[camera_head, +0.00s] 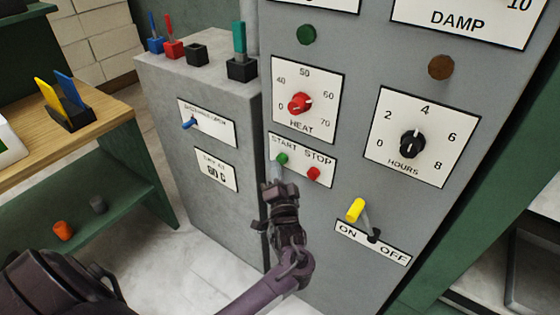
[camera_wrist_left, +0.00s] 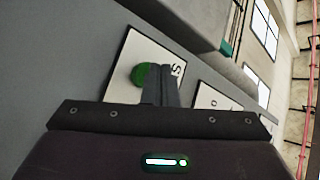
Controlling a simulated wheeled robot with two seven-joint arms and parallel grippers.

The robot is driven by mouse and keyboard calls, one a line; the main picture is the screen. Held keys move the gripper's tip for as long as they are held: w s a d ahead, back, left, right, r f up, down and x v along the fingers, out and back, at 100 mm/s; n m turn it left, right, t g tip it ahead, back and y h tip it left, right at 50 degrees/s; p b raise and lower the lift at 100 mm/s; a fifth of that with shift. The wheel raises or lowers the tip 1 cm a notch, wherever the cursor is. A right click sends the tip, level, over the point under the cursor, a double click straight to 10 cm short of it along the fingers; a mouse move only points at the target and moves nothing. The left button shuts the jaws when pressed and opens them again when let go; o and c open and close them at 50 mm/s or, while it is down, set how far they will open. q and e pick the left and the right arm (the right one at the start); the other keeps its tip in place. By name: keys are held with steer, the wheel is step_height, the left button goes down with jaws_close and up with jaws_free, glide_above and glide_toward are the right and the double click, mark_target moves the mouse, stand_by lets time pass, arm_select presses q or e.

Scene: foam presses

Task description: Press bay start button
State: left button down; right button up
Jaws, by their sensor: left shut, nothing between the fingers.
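The green start button (camera_head: 282,159) sits on a white plate (camera_head: 325,173) marked START STOP, low on the grey cabinet front. My left gripper (camera_head: 278,178) is shut and empty, with its fingertips just below the button in the head view. In the left wrist view the green button (camera_wrist_left: 142,75) shows beside the shut fingertips (camera_wrist_left: 161,72). I cannot tell whether the fingers touch the button or plate. The red stop button (camera_head: 313,173) is on the same plate, to the right. My right gripper is not in view.
Above are a red HEAT dial (camera_head: 300,103) and a black HOURS dial (camera_head: 412,144). A yellow-handled ON/OFF lever (camera_head: 356,209) sticks out lower right. A lower grey cabinet (camera_head: 195,110) stands left, and a wooden bench (camera_head: 98,106) stands farther left.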

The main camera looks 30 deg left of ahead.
arm_select(q)
steer(key=shift+w, duration=0.6)
stand_by(0.9)
steer(key=shift+s, duration=0.15)
steer(key=shift+s+p, duration=0.5)
steer(key=shift+s, duration=0.35)
steer(key=s+p, duration=0.2)
steer(key=s, duration=0.1)
steer(key=s+p, duration=0.1)
steer(key=s, duration=0.1)
steer(key=shift+a, duration=0.25)
stand_by(0.6)
